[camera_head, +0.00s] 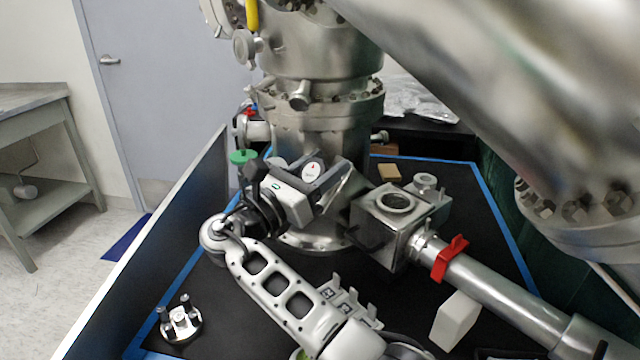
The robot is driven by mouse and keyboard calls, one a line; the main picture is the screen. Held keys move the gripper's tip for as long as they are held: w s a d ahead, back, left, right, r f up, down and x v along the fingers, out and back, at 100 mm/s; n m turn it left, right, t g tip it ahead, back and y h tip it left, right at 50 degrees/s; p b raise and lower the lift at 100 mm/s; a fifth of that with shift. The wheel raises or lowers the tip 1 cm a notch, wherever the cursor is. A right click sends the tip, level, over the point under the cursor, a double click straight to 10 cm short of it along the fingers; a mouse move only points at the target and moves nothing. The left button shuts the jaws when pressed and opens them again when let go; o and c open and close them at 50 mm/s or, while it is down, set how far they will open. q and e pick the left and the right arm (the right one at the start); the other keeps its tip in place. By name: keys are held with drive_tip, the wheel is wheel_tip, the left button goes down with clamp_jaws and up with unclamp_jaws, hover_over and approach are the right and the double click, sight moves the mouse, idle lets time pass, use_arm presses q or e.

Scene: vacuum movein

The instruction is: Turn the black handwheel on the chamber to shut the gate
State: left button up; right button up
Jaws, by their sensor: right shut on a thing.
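The steel chamber column (318,118) rises at the centre top of the head view. My right arm comes up from the bottom, and my right gripper (328,180) is against the column's lower front, left of the steel cube. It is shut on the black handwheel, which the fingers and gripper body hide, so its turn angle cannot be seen. The steel cube (385,232) with a round port on top joins the column's right side. The gate itself is not visible. My left gripper is not in view.
A steel tube with a red clamp (448,258) runs from the cube to the lower right. A white block (455,320) stands below it. A small metal stand (180,322) is at lower left. A green knob (243,157) sits left of the column. A large cylinder overhangs upper right.

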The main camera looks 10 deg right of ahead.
drive_tip(key=shift+s+f+m+g+h+b, duration=0.15)
drive_tip(key=shift+m+g+h+b, duration=0.65)
drive_tip(key=shift+m+g+b, duration=0.75)
drive_tip(key=shift+d+m+g, duration=0.1)
drive_tip(key=shift+m+g, duration=0.45)
drive_tip(key=o, duration=1)
drive_tip(key=shift+c, duration=0.2)
